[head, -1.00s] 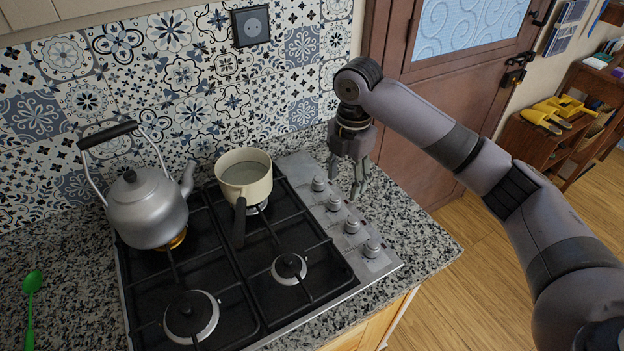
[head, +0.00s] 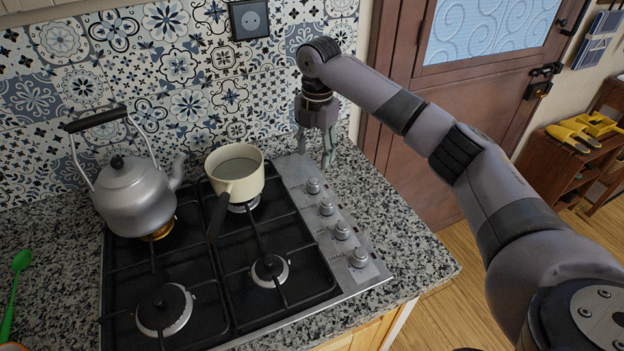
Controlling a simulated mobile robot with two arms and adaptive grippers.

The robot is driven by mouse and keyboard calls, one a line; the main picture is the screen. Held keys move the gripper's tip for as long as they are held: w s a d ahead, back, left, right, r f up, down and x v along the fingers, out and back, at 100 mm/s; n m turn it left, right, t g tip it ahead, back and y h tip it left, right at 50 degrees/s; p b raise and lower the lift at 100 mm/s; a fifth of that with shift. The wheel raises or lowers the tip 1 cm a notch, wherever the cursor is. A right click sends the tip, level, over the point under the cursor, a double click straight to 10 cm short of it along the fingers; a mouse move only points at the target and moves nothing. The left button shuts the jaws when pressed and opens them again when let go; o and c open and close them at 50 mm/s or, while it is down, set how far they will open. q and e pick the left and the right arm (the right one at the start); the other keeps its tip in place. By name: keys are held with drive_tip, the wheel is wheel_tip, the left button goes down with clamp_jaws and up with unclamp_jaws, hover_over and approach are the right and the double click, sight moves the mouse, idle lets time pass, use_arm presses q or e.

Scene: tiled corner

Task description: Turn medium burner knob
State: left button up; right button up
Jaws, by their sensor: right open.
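A row of several silver knobs runs along the right side strip of the gas hob (head: 377,272). From back to front they are a first knob (head: 313,186), a second knob (head: 326,207), a third knob (head: 342,231) and a fourth knob (head: 358,257). I cannot tell which serves the medium burner. My right gripper (head: 315,158) points down with its fingers apart, empty, at the back end of the row. Its fingertips appear just behind and above the first knob, with no clear contact. My left gripper is not in view.
A cream saucepan (head: 236,177) stands on the back right burner, its dark handle pointing forward. A grey kettle (head: 134,198) stands on the back left burner. The front burners are bare. A tiled wall (head: 225,95) rises close behind. Granite counter (head: 400,235) is clear at right.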

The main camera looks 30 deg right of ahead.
sight(314, 181)
wheel_tip(314, 181, down, 9)
drive_tip(key=shift+f+p, duration=0.2)
drive_tip(key=shift+p, duration=0.45)
drive_tip(key=shift+w+f, duration=0.1)
drive_tip(key=shift+f, duration=0.4)
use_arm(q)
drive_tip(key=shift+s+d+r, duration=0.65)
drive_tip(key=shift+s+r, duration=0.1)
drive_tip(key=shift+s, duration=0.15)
use_arm(e)
drive_tip(key=shift+c, duration=0.6)
drive_tip(key=c, duration=1)
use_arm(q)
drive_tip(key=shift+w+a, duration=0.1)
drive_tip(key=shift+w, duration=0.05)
use_arm(e)
drive_tip(key=shift+c, duration=0.2)
